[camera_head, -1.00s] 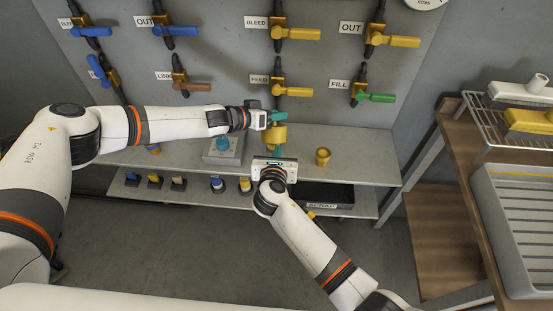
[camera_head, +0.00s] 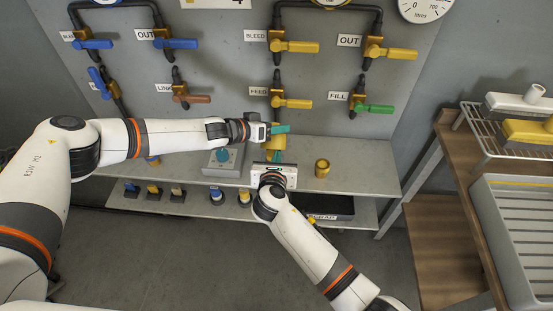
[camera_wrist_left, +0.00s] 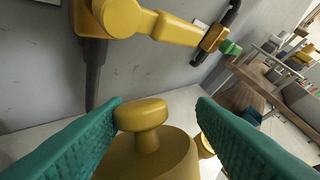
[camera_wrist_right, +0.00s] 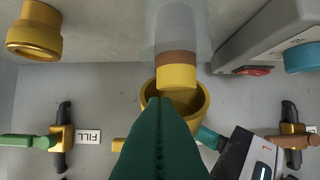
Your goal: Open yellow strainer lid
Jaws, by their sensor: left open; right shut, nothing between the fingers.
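The yellow strainer (camera_head: 276,143) stands on the upper shelf, partly hidden by both grippers in the head view. In the left wrist view its lid (camera_wrist_left: 155,160) has a rounded knob (camera_wrist_left: 141,115). My left gripper (camera_head: 281,129) is open; its teal fingers (camera_wrist_left: 160,108) are on either side of the knob, which is closer to the left finger. I cannot tell whether they touch. My right gripper (camera_head: 275,157) is shut and empty just in front of the strainer. Its fingers (camera_wrist_right: 160,110) overlap a yellow round rim (camera_wrist_right: 204,104) in the right wrist view.
A yellow cup (camera_head: 322,168) stands to the right on the shelf, and a grey box with a teal knob (camera_head: 222,156) to the left. Valve handles, including the yellow feed handle (camera_head: 292,103), project from the panel behind. A black tray (camera_head: 325,205) lies on the lower shelf.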

